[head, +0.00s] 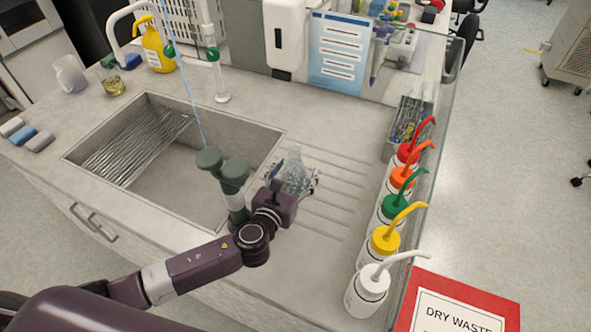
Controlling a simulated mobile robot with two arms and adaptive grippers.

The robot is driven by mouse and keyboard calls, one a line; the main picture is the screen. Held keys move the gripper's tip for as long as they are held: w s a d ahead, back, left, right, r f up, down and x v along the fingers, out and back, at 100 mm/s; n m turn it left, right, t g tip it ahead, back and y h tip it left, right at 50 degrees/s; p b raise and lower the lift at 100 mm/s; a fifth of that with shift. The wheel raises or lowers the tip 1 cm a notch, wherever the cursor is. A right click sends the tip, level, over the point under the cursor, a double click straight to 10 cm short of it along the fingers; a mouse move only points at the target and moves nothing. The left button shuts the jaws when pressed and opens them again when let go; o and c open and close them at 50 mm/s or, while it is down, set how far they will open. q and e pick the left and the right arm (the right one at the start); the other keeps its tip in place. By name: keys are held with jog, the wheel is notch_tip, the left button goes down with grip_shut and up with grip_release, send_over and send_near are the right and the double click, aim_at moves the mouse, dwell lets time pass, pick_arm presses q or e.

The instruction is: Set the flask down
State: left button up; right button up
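The clear glass flask (293,168) is in the head view, over the ribbed draining area just right of the sink. Its narrow neck points up and it looks about upright. My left gripper (294,179) has its fingers on both sides of the flask's lower body and appears shut on it. The fingers and wrist hide part of the flask's base, so I cannot tell whether it touches the counter. My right gripper is not in view.
The sink (165,165) lies to the left, with a green-handled tap (214,75) behind it. Several wash bottles, including a white one (367,290), line the right counter edge. A red dry waste bin (460,305) stands lower right. The ribbed draining area (335,195) beside the flask is clear.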

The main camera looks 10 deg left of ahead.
aim_at(292, 177)
pick_arm(q)
jog(key=shift+w+a+f, duration=0.1)
jog(key=shift+a, duration=0.1)
jog(key=shift+s, duration=0.35)
jog(key=b+v, duration=0.1)
jog(key=v, duration=0.5)
jog(key=shift+s+r, duration=0.2)
jog(key=shift+s, duration=0.25)
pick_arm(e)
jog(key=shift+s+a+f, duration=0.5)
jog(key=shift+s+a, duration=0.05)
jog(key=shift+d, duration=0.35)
pick_arm(q)
jog(key=shift+d, duration=0.1)
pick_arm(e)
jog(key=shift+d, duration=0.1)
